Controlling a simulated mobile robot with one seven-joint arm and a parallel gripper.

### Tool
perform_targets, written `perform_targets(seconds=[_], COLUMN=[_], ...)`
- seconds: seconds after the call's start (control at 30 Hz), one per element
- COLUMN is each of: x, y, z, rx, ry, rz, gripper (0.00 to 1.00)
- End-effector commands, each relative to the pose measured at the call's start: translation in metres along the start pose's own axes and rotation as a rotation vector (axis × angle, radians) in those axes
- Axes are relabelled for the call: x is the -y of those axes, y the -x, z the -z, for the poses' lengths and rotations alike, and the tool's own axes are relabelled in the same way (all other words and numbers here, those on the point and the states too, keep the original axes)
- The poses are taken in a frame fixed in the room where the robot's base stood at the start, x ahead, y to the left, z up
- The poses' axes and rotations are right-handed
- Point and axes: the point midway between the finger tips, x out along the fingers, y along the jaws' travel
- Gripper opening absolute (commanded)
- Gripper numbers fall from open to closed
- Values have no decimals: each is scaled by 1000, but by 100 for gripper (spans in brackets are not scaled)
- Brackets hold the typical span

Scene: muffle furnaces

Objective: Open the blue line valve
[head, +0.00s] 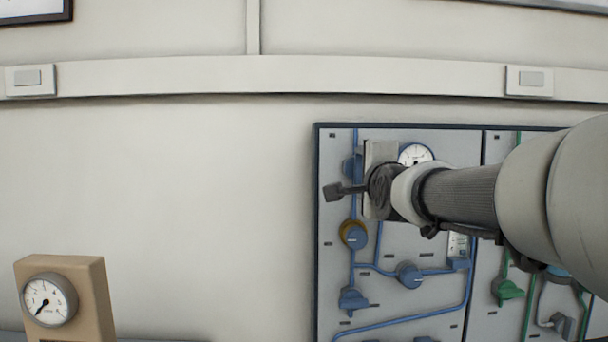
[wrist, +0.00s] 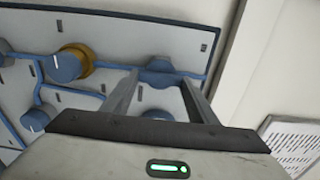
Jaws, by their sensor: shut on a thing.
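A panel (head: 400,250) on the wall carries blue pipes with several blue valves. My gripper (head: 352,180) is at the uppermost valve on the left vertical blue pipe. This blue line valve (head: 349,166) is partly hidden behind my gripper in the head view. In the wrist view my gripper (wrist: 158,84) has one finger on each side of the blue valve handle (wrist: 160,74) and is shut on it. The handle looks roughly in line with its blue pipe, but its exact angle is hard to tell.
A blue knob with a yellow ring (head: 353,235) sits just below on the same pipe. A dial gauge (head: 415,155) is right of my gripper. Green valves (head: 508,290) are at the right. A tan gauge box (head: 90,290) stands lower left. The wall left of the panel is bare.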

Motion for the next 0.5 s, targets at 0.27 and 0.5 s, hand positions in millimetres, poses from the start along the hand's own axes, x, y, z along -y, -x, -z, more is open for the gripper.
perform_targets(seconds=[0.27, 0.5], x=[0, 0], y=[0, 0], z=[-1, 0], rx=[1, 1], ry=[-6, -5], rz=[0, 0], gripper=[31, 72])
